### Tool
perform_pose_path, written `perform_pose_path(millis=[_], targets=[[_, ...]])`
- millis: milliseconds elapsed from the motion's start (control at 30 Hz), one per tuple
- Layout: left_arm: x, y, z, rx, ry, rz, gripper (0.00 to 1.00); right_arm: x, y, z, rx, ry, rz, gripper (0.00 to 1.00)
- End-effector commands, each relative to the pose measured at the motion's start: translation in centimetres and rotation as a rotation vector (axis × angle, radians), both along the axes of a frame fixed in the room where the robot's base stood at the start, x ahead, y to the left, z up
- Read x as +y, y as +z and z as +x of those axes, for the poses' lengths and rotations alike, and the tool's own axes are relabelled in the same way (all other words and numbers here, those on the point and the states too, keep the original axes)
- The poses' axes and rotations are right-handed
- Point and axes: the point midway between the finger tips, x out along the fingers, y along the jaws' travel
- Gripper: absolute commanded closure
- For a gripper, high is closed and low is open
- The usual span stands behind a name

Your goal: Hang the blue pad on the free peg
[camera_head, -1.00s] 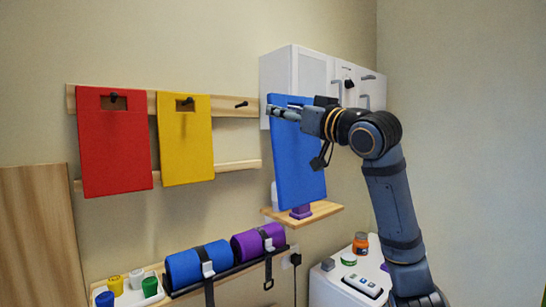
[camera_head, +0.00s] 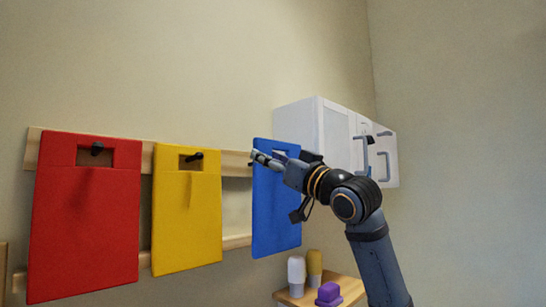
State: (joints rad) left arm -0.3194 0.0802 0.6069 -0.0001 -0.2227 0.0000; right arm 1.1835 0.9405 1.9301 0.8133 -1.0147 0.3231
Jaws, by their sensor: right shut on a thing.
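The blue pad (camera_head: 273,218) hangs upright from my right gripper (camera_head: 264,159), which is shut on its upper part. The pad is in front of the right end of the wooden rail (camera_head: 236,163), right of the yellow pad and apart from it. The free peg cannot be made out; the blue pad or my gripper seems to cover it. Whether the pad touches the rail or a peg, I cannot tell. The red pad (camera_head: 85,230) and the yellow pad (camera_head: 187,235) hang on black pegs through their cutouts. My left gripper is not in view.
A white wall cabinet (camera_head: 325,133) with grey handles is behind my right arm, close to the pad's right side. Below is a small wooden shelf (camera_head: 348,286) with a purple block (camera_head: 328,292), a white cup (camera_head: 296,270) and a yellowish cup (camera_head: 314,266).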

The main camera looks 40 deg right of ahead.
Motion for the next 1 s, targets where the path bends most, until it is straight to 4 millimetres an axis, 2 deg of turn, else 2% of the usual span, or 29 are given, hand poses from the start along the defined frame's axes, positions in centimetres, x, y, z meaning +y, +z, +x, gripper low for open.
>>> perform_pose_path(millis=[300,633,1000], targets=[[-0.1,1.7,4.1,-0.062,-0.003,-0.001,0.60,0.2,0.0,2.3,0.001,0.002,0.000,0.86],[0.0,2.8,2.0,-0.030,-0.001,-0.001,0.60,0.4,-0.2,4.6,0.000,0.003,0.001,0.86],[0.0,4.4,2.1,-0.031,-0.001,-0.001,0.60,0.6,-0.3,7.2,0.001,0.001,0.000,0.86]])
